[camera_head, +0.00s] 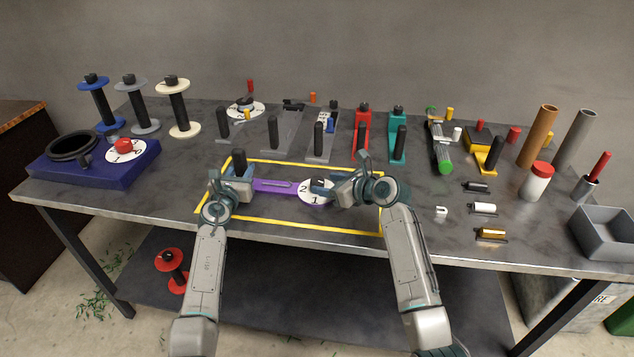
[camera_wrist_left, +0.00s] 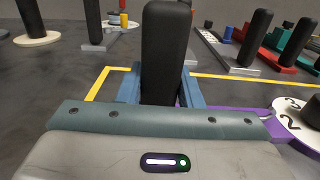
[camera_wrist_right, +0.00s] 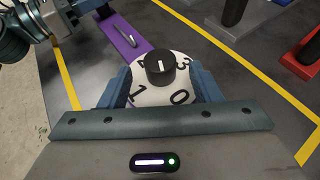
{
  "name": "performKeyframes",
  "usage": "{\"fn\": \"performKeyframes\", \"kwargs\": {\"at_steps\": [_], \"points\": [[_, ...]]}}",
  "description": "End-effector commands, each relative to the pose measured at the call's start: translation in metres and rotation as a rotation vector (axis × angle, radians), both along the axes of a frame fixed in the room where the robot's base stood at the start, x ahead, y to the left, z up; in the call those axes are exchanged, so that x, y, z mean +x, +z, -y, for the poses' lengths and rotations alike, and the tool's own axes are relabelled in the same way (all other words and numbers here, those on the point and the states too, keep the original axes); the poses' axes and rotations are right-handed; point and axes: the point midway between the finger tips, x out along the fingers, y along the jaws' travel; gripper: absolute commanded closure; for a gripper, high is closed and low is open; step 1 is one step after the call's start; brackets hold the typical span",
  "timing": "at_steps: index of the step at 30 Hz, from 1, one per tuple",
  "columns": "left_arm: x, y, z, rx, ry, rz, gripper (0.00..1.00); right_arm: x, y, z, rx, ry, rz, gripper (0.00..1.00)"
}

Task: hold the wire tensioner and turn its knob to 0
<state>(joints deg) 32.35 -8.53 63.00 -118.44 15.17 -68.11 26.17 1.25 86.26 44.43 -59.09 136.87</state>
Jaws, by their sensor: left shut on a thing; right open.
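The purple wire tensioner (camera_head: 270,186) lies inside the yellow-outlined area. Its upright black handle (camera_wrist_left: 166,45) is between the fingers of my left gripper (camera_head: 236,176), which is shut on it. At the tensioner's right end is a white numbered dial (camera_wrist_right: 152,97) with a round black knob (camera_wrist_right: 161,68) bearing a white line. In the right wrist view, 1 and 0 show on the near side of the dial and 3 on the far right. My right gripper (camera_head: 328,187) is open, with its fingers on either side of the dial and knob. Whether they touch the knob cannot be told.
Several other tensioners stand behind the yellow outline (camera_head: 290,165), including a red one (camera_head: 361,130) and a teal one (camera_head: 398,135). A blue base (camera_head: 80,170) with another dial is at the left. A grey bin (camera_head: 605,232) sits at the right edge.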

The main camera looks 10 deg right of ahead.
Motion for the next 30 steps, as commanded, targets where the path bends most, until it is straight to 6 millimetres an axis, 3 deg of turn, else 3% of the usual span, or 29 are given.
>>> {"fn": "performKeyframes", "kwargs": {"at_steps": [9, 20, 27, 30], "points": [[0.000, 0.000, 0.000, 0.000, 0.000, 0.000, 0.99, 0.031, -0.016, -0.025, -0.001, 0.000, -0.001, 0.43], [0.000, 0.000, 0.000, 0.000, 0.000, 0.000, 0.99, 0.034, -0.019, -0.028, -0.002, 0.001, 0.000, 0.43], [0.000, 0.000, 0.000, 0.000, 0.000, 0.000, 0.99, 0.034, -0.019, -0.028, -0.002, 0.001, 0.000, 0.87], [0.000, 0.000, 0.000, 0.000, 0.001, 0.000, 0.99, 0.034, -0.019, -0.028, -0.002, 0.004, 0.000, 0.87]]}}
